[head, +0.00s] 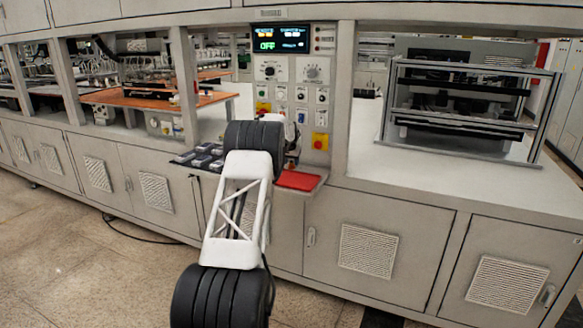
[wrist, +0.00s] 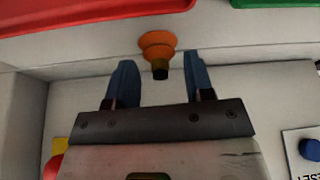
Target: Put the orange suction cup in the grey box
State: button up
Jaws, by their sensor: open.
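The orange suction cup (wrist: 156,48) shows in the wrist view on a pale ledge, with its dark narrow end pointing toward my gripper. My gripper (wrist: 158,66) is open, with one blue finger on each side of the cup's dark end. The wide orange part lies just beyond the fingertips, and I see a gap on both sides. I cannot clearly make out the grey box; several small grey pieces (head: 203,156) sit on the shelf left of my arm.
A red tray (wrist: 70,14) and a green tray (wrist: 275,4) border the cup in the wrist view. The red tray also shows in the head view (head: 299,180). A control panel (head: 293,85) with knobs and buttons rises behind the shelf.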

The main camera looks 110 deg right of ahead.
aim_at(291, 161)
grip_shut()
dwell(0.3)
jog(key=shift+r, duration=0.15)
jog(key=shift+r, duration=1.5)
jog(key=shift+a+r, duration=0.15)
jog(key=shift+w+a+r, duration=0.25)
jog(key=shift+w+a, duration=0.95)
jog(key=shift+a, duration=1.15)
jog(key=shift+w+a+r, duration=0.25)
jog(key=shift+w+a, duration=0.9)
jog(key=shift+a, duration=1.15)
jog(key=shift+w+a+r, duration=0.25)
jog(key=shift+w+a, duration=0.95)
jog(key=shift+a, duration=1.15)
